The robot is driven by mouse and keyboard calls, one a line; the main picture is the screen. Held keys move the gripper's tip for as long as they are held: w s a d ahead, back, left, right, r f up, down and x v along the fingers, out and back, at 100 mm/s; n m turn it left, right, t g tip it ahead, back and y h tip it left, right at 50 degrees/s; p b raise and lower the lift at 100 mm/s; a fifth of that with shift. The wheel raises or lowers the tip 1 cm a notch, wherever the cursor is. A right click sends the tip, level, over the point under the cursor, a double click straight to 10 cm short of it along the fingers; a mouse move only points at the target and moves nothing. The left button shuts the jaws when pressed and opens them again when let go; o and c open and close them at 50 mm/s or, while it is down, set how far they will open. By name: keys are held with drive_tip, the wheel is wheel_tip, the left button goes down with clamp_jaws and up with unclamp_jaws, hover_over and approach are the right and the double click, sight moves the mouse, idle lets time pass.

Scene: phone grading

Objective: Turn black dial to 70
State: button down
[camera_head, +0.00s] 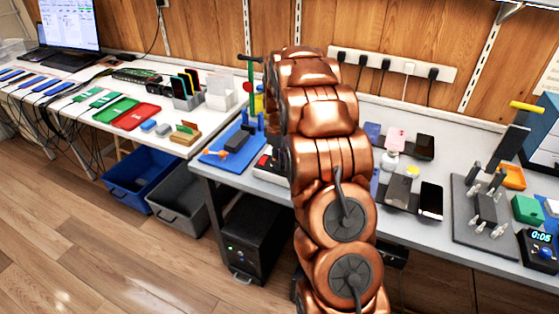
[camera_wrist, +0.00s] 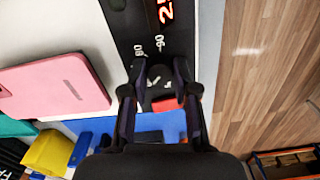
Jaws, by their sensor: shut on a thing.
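The black dial (camera_wrist: 159,76) sits between my gripper's fingertips (camera_wrist: 160,78) in the wrist view, on a dark panel (camera_wrist: 122,22). My gripper is shut on it. Upside-down white numerals, which look like 90 and 80, are printed beside the dial. Part of a glowing red-orange digit display (camera_wrist: 165,10) shows at the top edge, cut off. The fingers hide much of the dial, and I cannot read its setting. In the head view my copper arm hides the gripper and the dial. Part of a device with a red piece (camera_head: 264,163) shows left of the arm.
In the wrist view, a pink phone-like slab (camera_wrist: 55,88) lies left of the panel, and a red part (camera_wrist: 166,104) and blue mat (camera_wrist: 110,125) lie by the fingers. In the head view, phones (camera_head: 431,200) and a fixture plate (camera_head: 468,225) stand right of my arm.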

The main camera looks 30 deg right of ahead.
drive_tip(key=m+b, duration=0.2)
drive_tip(key=m, duration=0.2)
drive_tip(key=shift+f, duration=0.1)
drive_tip(key=m+b, duration=0.2)
drive_tip(key=m, duration=0.3)
drive_tip(key=shift+m, duration=0.3)
idle(0.4)
drive_tip(key=c, duration=0.9)
unclamp_jaws()
drive_tip(key=shift+r, duration=0.2)
